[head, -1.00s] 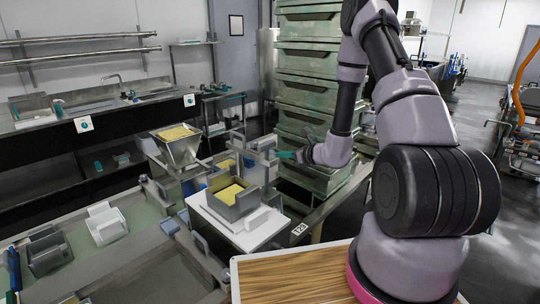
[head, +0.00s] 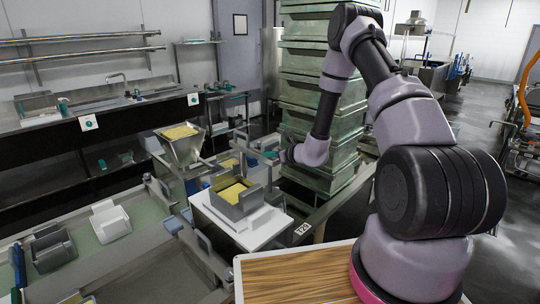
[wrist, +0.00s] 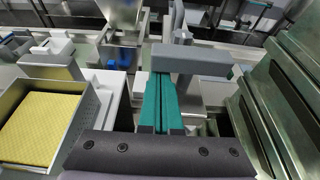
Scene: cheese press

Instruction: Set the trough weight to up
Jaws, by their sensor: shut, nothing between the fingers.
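What I take to be the trough weight is a grey block (wrist: 190,60) on an upright post, in the middle of the wrist view. In the head view it is small and partly hidden by my gripper (head: 271,154), which points left at it beside the press. In the wrist view my teal fingers (wrist: 163,105) lie together with nothing between them. Their tips reach the near lower edge of the grey block. I cannot tell whether they touch it or sit under it.
A square metal mould with yellow curd (head: 236,191) stands on a white board (head: 255,236), left of the fingers. A hopper of curd (head: 180,142) stands behind it. Stacked green bins (head: 318,110) rise close on the right, leaving little side room.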

